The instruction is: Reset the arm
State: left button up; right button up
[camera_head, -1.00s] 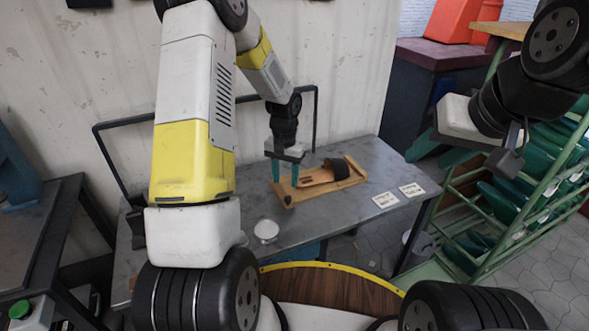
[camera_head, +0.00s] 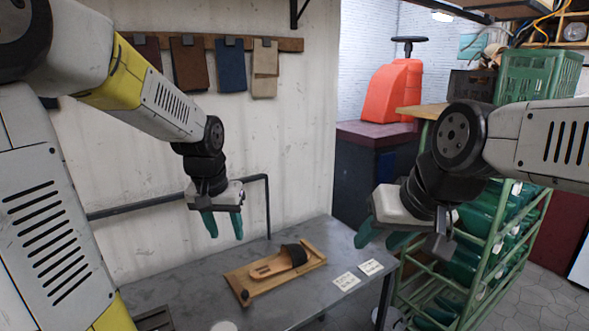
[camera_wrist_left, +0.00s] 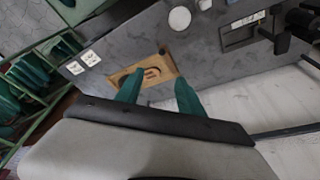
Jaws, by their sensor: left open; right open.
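My left gripper (camera_head: 223,226) hangs open and empty above the back of the grey table, left of and higher than the sandal. Its two green fingers also show apart in the left wrist view (camera_wrist_left: 158,92). My right gripper (camera_head: 385,238) is open and empty, in front of the green rack at the right. A sandal (camera_head: 270,267) with a tan sole and dark strap lies on a wooden board (camera_head: 312,262) on the table. The board also shows in the left wrist view (camera_wrist_left: 167,66), with the sandal partly hidden by a finger.
The grey table (camera_head: 200,288) holds two white labels (camera_head: 346,281) right of the board and a white round item (camera_head: 224,326) at the front. A green rack (camera_head: 480,262) with green crates stands right. Leather pieces (camera_head: 188,64) hang on the wall. An orange machine (camera_head: 394,92) stands behind.

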pick_arm(q)
jog(key=s+d+r+t, duration=0.1)
jog(key=s+r, duration=0.3)
jog(key=s, duration=0.3)
jog(key=s+r+t+h, duration=0.1)
jog(key=s+r+t, duration=0.1)
jog(key=s, duration=0.5)
jog(key=shift+s+d+r+n+h, duration=0.25)
jog(key=shift+d+r+n+h, duration=0.1)
jog(key=shift+r, duration=0.5)
